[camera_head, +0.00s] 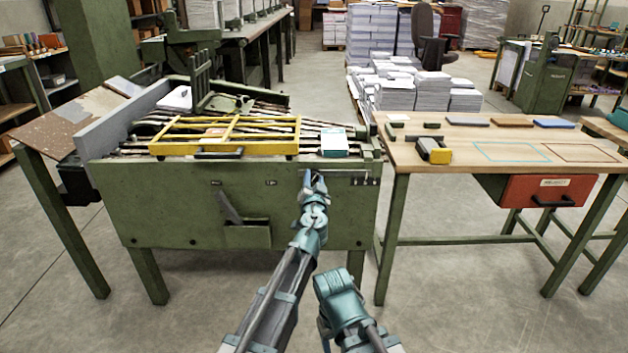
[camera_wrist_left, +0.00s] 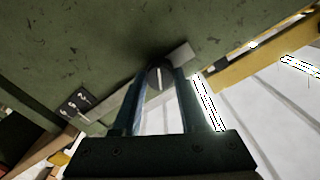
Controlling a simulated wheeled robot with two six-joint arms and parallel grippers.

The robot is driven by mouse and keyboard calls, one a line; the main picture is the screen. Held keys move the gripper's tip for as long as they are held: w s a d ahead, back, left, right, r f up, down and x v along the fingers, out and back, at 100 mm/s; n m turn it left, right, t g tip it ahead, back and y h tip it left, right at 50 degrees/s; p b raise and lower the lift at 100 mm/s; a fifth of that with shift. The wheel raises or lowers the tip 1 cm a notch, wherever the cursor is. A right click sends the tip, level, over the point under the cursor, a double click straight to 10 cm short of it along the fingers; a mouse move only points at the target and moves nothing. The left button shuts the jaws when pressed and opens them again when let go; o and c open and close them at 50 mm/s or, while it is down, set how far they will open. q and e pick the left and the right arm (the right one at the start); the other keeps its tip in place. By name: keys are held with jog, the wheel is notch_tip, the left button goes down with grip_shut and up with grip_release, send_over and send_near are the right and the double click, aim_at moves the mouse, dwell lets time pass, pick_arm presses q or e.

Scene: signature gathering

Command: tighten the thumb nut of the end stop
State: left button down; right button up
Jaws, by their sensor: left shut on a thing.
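The thumb nut (camera_wrist_left: 160,76) is a small dark round knob with a pale line across its face, in the left wrist view. My left gripper (camera_head: 314,177) is at the green machine's front panel, close under its top edge. In the left wrist view its two blue fingers (camera_wrist_left: 160,92) stand on either side of the nut and are shut on it. A grey metal bar (camera_wrist_left: 183,56) shows beside the nut; I cannot tell where the end stop's body begins. In the head view the gripper hides the nut.
The green machine (camera_head: 170,205) carries a yellow frame (camera_head: 225,121) and a teal-and-white box (camera_head: 334,143) on top. A small numbered plate (camera_wrist_left: 77,101) is left of the nut. A wooden table (camera_head: 470,150) stands to the right, with a yellow-and-black block (camera_head: 434,151).

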pick_arm(q)
jog(key=m, duration=1.1)
jog(key=shift+d, duration=0.1)
jog(key=shift+m, duration=0.5)
jog(key=shift+c, duration=2.2)
grip_release()
